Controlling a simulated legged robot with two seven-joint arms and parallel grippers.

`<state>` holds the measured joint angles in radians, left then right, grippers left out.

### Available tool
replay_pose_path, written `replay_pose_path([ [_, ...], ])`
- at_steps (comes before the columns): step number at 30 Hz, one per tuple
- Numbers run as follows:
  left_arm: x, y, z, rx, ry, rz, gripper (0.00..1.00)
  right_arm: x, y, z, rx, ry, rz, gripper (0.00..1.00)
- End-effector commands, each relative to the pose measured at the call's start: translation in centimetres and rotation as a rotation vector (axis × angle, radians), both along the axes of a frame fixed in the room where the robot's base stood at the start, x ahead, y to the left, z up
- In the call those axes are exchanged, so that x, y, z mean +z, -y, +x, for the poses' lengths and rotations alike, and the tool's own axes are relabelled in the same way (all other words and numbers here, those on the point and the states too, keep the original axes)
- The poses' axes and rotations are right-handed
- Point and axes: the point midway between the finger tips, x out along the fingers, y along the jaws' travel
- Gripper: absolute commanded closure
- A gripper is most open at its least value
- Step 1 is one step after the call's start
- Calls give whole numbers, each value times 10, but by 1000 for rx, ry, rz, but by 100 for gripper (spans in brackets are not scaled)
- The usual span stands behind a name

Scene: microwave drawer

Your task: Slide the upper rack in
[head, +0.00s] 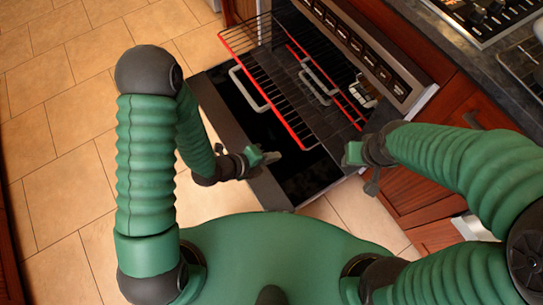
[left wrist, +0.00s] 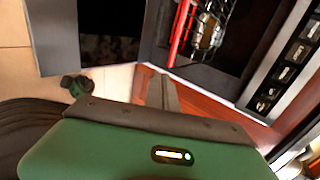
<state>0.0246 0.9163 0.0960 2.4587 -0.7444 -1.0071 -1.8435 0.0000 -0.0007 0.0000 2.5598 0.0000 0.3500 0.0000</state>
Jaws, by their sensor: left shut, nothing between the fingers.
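The upper rack (head: 262,72) is a dark wire rack with a red front bar, seen in the head view. It is pulled out of the oven and extends left over the lowered door (head: 222,98). Part of a red bar (left wrist: 181,35) shows in the left wrist view. My left gripper (head: 270,157) is shut and empty, below and left of the rack's near end, apart from it in the picture. My right gripper (head: 353,154) is to the right of the rack's near corner; its jaws are not clear enough to judge.
The oven's control panel (head: 365,45) runs along the right, also in the left wrist view (left wrist: 289,68). A light handle (head: 249,89) shows beneath the rack. Wooden cabinets (head: 430,197) stand at right; tiled floor (head: 60,100) is clear at left.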

Motion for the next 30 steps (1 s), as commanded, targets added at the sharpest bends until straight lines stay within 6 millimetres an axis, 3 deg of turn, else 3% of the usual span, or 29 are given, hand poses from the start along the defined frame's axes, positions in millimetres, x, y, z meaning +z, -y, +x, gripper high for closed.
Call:
replay_pose_path([
  [1,-11,8,5,-2,0,-2,100,-8,0,0,0,-1,0,57],
  [8,-42,39,28,1,-1,-1,100,-25,0,0,0,-1,0,57],
  [16,-44,66,49,3,-1,1,100,-32,0,0,0,-1,0,57],
  [30,-44,70,52,2,0,1,100,-32,0,0,0,-1,0,57],
])
